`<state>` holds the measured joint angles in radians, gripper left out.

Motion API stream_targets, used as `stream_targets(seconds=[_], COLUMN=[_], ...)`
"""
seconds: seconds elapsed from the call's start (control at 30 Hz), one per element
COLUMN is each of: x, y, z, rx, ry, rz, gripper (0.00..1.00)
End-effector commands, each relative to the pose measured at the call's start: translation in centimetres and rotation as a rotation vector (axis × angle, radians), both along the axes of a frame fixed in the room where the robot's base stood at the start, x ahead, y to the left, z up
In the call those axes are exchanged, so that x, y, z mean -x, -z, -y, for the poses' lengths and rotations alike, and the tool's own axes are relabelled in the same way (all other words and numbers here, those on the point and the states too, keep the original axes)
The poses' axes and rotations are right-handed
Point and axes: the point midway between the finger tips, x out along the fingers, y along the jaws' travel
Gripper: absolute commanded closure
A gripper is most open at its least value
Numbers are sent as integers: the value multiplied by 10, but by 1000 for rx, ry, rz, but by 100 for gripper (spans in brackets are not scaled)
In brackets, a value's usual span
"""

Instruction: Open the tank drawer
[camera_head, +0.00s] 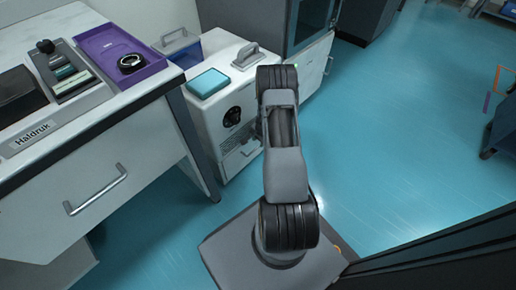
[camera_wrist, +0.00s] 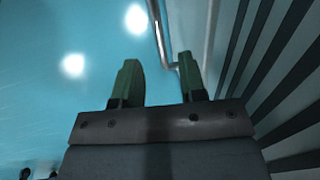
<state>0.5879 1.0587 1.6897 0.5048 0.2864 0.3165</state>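The tank is a white boxy unit (camera_head: 204,122) left of my arm in the head view, with a dark round fitting on its front. Its low drawer front (camera_head: 232,163) has a small handle (camera_head: 250,147), partly covered by my arm; the drawer looks shut. My gripper is hidden behind my arm in the head view. In the wrist view my gripper (camera_wrist: 158,62) is open, its two green-tipped fingers apart. A thin grey metal handle (camera_wrist: 162,45) lies just beyond the fingertips, with its bend close to the right finger. Contact cannot be told.
A bench (camera_head: 120,150) with its own drawer handle (camera_head: 97,190) stands left, carrying a purple tray (camera_head: 100,45). A teal box (camera_head: 208,83) lies on the tank. A dark-framed cabinet (camera_head: 312,65) stands behind. Blue floor (camera_head: 410,130) at right is clear. A striped surface (camera_wrist: 285,90) is close right of my gripper.

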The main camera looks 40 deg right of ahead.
Motion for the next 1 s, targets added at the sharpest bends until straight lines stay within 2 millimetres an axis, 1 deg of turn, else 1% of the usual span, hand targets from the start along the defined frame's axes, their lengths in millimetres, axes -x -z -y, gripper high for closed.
stream_targets(seconds=[0.03, 0.1, 0.3, 0.5, 0.77, 0.8, 1.0], x=[-1, -4, -7, -9, -9, -9, -9], y=[14, 23, 43, 49, 50, 50, 50], z=[-1, 0, -1, -1, -1, -1, -1], rx=[-1, 0, 0, 0, 0, 1, 0], ry=[0, 1, 2, 2, 2, 2, 2], rz=[-1, 0, 0, 1, 1, 0, 0], gripper=[62, 62, 62, 62, 62, 63, 82])
